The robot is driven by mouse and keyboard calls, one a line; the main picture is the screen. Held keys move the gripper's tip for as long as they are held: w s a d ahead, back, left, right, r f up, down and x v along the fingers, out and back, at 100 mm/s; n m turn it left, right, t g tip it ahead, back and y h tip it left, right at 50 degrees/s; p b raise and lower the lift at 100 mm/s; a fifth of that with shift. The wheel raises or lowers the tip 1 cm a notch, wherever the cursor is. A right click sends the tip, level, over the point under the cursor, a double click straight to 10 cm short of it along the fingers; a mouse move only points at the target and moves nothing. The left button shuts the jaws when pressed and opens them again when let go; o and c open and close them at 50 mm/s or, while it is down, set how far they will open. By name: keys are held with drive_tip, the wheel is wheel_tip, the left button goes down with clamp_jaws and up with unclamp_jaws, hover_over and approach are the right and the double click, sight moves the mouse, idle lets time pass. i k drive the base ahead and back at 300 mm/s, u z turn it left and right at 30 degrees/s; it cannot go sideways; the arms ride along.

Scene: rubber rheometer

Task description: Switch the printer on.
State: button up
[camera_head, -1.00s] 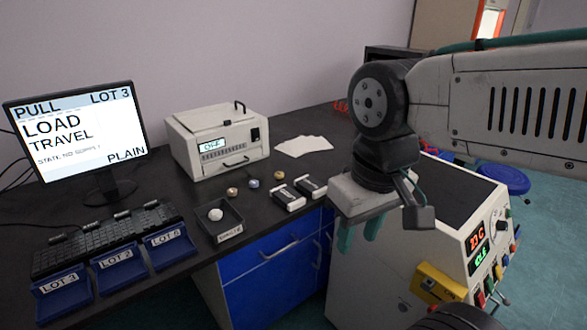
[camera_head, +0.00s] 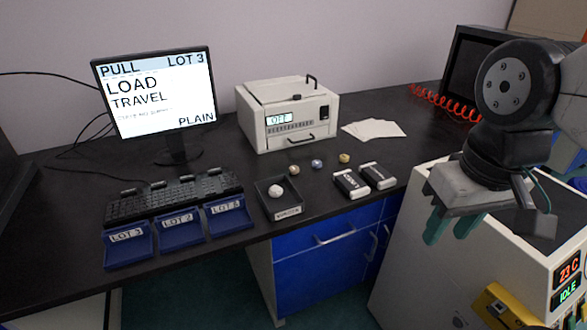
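A white boxy machine (camera_head: 290,115), which looks like the printer, stands at the back of the black desk. Its front has a small lit display (camera_head: 279,118) whose text is too small to read surely, and a dark switch (camera_head: 324,112) at the right. Whether the switch is pressed cannot be told. A black handle stands on its top. My gripper (camera_head: 450,226) hangs at the right with teal fingers pointing down, apart from each other and with nothing seen between them. It is well to the right of the machine and nearer the camera.
Paper sheets (camera_head: 374,129) lie right of the machine. Small round pieces, two black-and-white blocks (camera_head: 365,180) and a dark tray (camera_head: 279,210) lie in front of it. A monitor (camera_head: 155,90), keyboard (camera_head: 170,198) and blue lot bins (camera_head: 180,233) are left. A white instrument (camera_head: 530,262) stands below my gripper.

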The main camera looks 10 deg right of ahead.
sight(325, 111)
drive_tip(key=z, duration=0.15)
drive_tip(key=k, duration=0.6)
drive_tip(key=u, duration=0.7)
drive_tip(key=i, duration=1.15)
drive_tip(key=z, duration=0.75)
drive_tip(key=i, duration=0.35)
drive_tip(key=z, duration=0.3)
